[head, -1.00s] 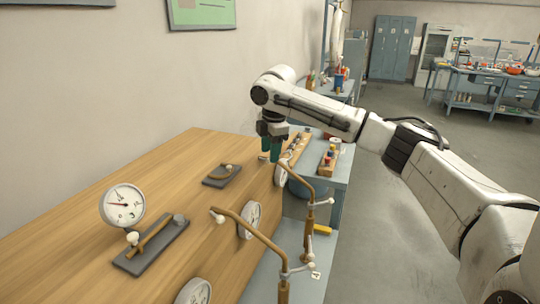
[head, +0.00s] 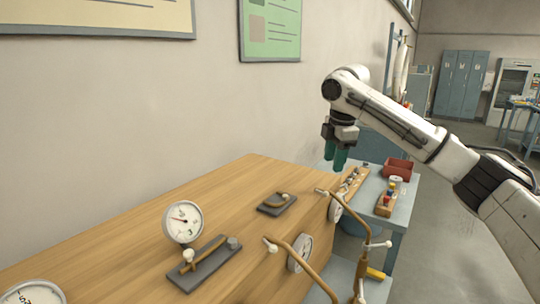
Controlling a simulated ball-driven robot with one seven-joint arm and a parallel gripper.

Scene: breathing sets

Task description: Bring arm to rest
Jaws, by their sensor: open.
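My gripper (head: 339,160) hangs from the bent white arm at the right, fingers pointing down, with dark green fingertips. It is open and holds nothing that I can see. It appears above the far right end of the wooden bench (head: 110,245), near the blue-grey table behind it. My arm reaches in from the right edge of the view.
On the bench are a round gauge (head: 183,221), a dark plate with a brass lever (head: 205,264) and a smaller plate (head: 277,204). Brass pipes (head: 300,262) rise at the front. A blue-grey table (head: 400,222) carries a red bin (head: 398,167) and wooden racks. Floor is free at right.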

